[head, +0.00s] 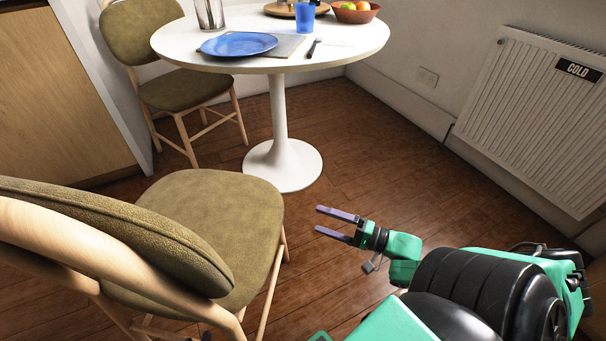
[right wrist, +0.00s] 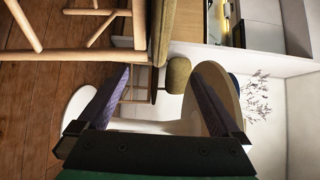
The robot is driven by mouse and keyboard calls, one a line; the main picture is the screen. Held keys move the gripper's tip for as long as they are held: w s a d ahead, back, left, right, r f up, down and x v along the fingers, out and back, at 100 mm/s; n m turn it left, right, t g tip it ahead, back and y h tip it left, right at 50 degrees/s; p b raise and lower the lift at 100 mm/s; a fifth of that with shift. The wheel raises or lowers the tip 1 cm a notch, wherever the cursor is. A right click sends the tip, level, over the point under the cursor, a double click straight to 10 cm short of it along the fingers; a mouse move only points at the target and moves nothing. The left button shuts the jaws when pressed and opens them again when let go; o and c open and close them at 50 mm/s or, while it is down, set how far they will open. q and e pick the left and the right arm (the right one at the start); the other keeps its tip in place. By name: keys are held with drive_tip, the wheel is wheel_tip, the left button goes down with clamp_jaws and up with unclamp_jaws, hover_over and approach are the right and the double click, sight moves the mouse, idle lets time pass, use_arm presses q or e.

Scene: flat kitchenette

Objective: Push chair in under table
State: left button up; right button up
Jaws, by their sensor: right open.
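The near chair, with an olive seat (head: 215,225), an olive back pad (head: 130,235) and a pale wooden frame, stands at the lower left of the head view, apart from the table. The round white table (head: 345,48) stands on a pedestal (head: 283,150) beyond it. My right gripper (head: 318,219) is open and empty, right of the chair seat and in front of the pedestal, with a gap to both. In the right wrist view its fingers (right wrist: 160,75) are spread, with the chair's wooden legs (right wrist: 92,28) at upper left. My left gripper is not in view.
A second olive chair (head: 185,90) stands at the table's far left. The table holds a blue plate (head: 238,44), a blue cup (head: 305,17) and a fruit bowl (head: 355,12). A radiator (head: 535,115) is on the right wall. Wooden floor (head: 370,150) is clear right of the pedestal.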

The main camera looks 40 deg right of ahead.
sight(287, 208)
drive_tip(key=b+x, duration=0.4)
drive_tip(key=x, duration=0.7)
drive_tip(key=shift+w+f, duration=0.15)
drive_tip(key=shift+w, duration=0.1)
drive_tip(key=shift+w+a+b, duration=0.3)
drive_tip(key=shift+w+a, duration=0.05)
drive_tip(key=shift+w, duration=0.15)
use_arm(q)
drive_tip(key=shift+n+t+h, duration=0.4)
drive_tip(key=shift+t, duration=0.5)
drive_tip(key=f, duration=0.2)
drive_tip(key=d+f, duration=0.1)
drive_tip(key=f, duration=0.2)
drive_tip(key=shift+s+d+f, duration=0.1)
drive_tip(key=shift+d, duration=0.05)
use_arm(e)
drive_tip(key=shift+c, duration=0.3)
clamp_jaws()
